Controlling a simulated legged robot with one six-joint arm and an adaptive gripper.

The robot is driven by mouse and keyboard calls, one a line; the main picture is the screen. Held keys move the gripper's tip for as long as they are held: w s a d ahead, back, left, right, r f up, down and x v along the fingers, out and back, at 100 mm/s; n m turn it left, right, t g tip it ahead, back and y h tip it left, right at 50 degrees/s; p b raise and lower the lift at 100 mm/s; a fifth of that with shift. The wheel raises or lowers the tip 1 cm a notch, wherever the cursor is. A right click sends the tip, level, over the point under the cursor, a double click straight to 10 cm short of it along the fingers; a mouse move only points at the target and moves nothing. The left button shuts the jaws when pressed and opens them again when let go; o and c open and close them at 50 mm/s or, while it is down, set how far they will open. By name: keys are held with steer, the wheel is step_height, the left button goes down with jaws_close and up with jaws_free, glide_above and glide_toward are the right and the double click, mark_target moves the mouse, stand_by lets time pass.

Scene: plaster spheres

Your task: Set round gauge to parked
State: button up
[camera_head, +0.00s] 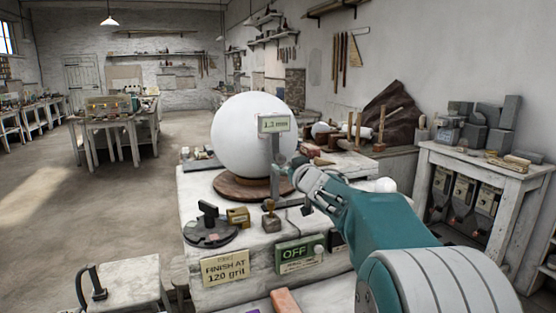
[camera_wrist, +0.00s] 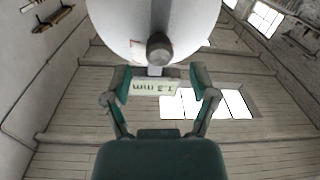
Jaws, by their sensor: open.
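The round gauge (camera_head: 275,123) shows a small plate reading 1.3 mm, in front of a large white plaster sphere (camera_head: 240,135). In the wrist view the plate (camera_wrist: 157,88) appears upside down between my fingers, below a dark round knob (camera_wrist: 160,48) that overlaps the sphere (camera_wrist: 150,20). My gripper (camera_head: 284,167) is open, with one finger on each side of the plate in that view. I cannot tell whether the fingers touch the gauge.
The sphere rests on a round wooden base (camera_head: 240,188) on a pale block. A stool (camera_head: 130,280) stands at left.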

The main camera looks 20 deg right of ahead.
mark_target(282, 161)
steer(key=w, duration=0.5)
steer(key=shift+w+a, duration=0.1)
steer(key=shift+w, duration=0.25)
jaws_close()
